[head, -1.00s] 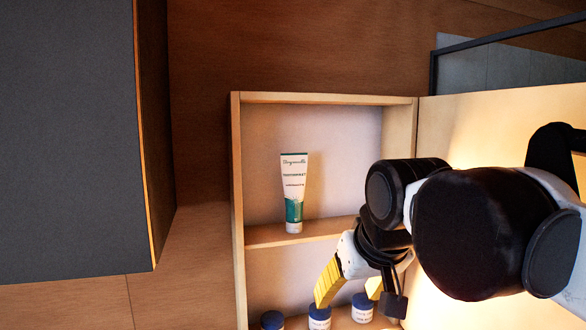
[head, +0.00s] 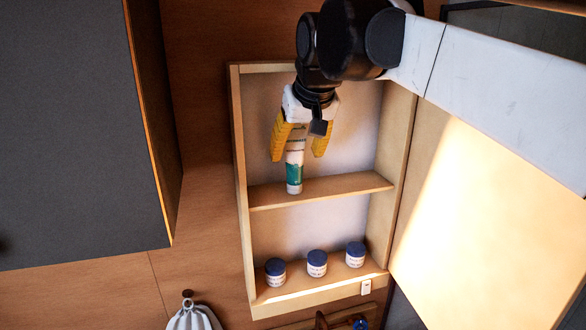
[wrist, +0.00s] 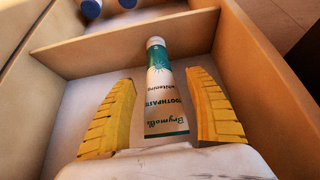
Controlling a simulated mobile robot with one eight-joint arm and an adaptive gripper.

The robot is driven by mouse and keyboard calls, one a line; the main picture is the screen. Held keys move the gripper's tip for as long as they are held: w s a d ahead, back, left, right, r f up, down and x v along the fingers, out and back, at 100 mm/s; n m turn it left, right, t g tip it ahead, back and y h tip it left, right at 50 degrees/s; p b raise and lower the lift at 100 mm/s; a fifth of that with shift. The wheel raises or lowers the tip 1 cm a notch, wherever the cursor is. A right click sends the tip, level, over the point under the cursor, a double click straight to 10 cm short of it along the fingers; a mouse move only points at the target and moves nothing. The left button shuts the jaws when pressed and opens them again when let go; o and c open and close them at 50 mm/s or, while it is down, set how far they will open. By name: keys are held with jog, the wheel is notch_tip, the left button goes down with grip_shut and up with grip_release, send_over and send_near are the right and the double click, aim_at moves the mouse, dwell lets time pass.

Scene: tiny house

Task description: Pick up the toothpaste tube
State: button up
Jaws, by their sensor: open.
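The toothpaste tube (head: 294,172) is white with a green lower part and stands cap-down on the upper shelf (head: 340,188) of an open wall cabinet. My gripper (head: 297,152) reaches down over it with its yellow fingers open, one on each side of the tube. In the wrist view the tube (wrist: 162,90) lies between the two fingers (wrist: 160,105), with a visible gap on both sides. Its capped end points away from my gripper. In the head view my gripper hides the tube's upper part.
Several small white jars with blue lids, one of them the middle jar (head: 317,263), stand on the cabinet's lower shelf. The cabinet's side walls (head: 240,160) close in on both sides. A dark grey panel (head: 70,130) fills the left. A pale ribbed object (head: 193,318) is at the bottom.

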aim_at(292, 161)
jog(key=shift+w+a, duration=0.1)
jog(key=shift+w, duration=0.4)
jog(key=x, duration=0.5)
jog(key=shift+w+a, duration=0.1)
jog(key=shift+w, duration=0.2)
grip_shut()
